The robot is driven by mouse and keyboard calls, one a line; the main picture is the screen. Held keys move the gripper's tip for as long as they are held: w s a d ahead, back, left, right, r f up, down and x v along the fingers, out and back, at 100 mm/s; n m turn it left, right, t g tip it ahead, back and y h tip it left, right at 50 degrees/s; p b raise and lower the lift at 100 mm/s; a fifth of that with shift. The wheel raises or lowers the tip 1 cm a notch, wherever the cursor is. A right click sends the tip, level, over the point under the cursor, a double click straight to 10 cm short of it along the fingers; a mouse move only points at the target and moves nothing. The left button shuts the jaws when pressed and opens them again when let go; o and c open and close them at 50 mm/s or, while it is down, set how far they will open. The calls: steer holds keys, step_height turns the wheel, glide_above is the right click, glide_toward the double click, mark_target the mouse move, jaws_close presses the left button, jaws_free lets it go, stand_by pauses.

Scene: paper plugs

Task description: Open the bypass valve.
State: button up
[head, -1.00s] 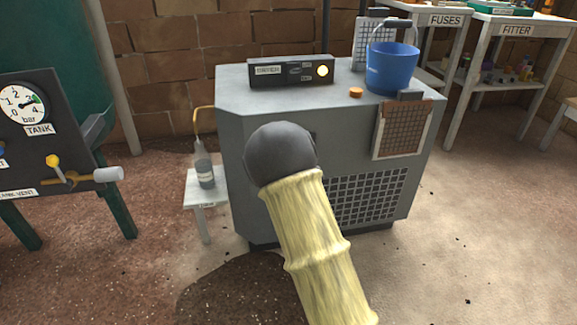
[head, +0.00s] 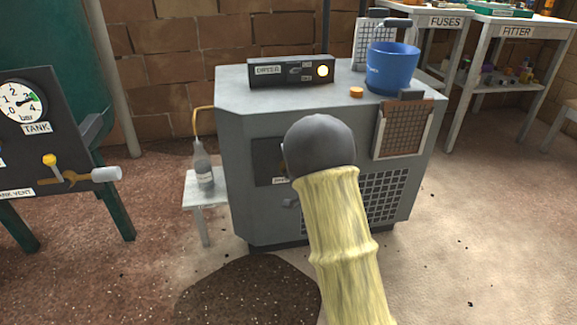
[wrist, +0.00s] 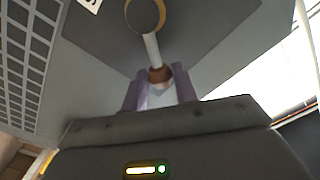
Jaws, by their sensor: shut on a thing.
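The bypass valve shows in the wrist view as a round hub (wrist: 146,14) with a pale lever (wrist: 152,50) ending in a brown tip. It sits on a dark plate (wrist: 95,25). My gripper (wrist: 160,90) is shut on the lever's end, with its two purple fingers on either side of it. In the head view, a dark panel (head: 267,160) with a partly covered label shows on the front of the grey dryer cabinet (head: 240,125).
A blue bucket (head: 392,68), an orange cap (head: 356,92) and the dryer control box (head: 290,71) stand on the cabinet. A bottle (head: 203,168) on a small stool (head: 198,190) is at its left. The tank gauge board (head: 35,130) stands farther left. A dark patch (head: 250,295) lies on the floor.

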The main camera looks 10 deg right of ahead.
steer(key=shift+d+f+m, duration=0.35)
steer(key=shift+d+m, duration=0.05)
steer(key=shift+m, duration=0.5)
steer(key=m, duration=0.1)
steer(key=d+f+m+b, duration=0.1)
steer(key=m, duration=0.1)
steer(key=shift+f, duration=0.2)
steer(key=m, duration=0.1)
steer(key=f+m+b, duration=0.1)
steer(key=m, duration=0.1)
steer(key=shift+d+f, duration=0.25)
steer(key=shift+f, duration=0.15)
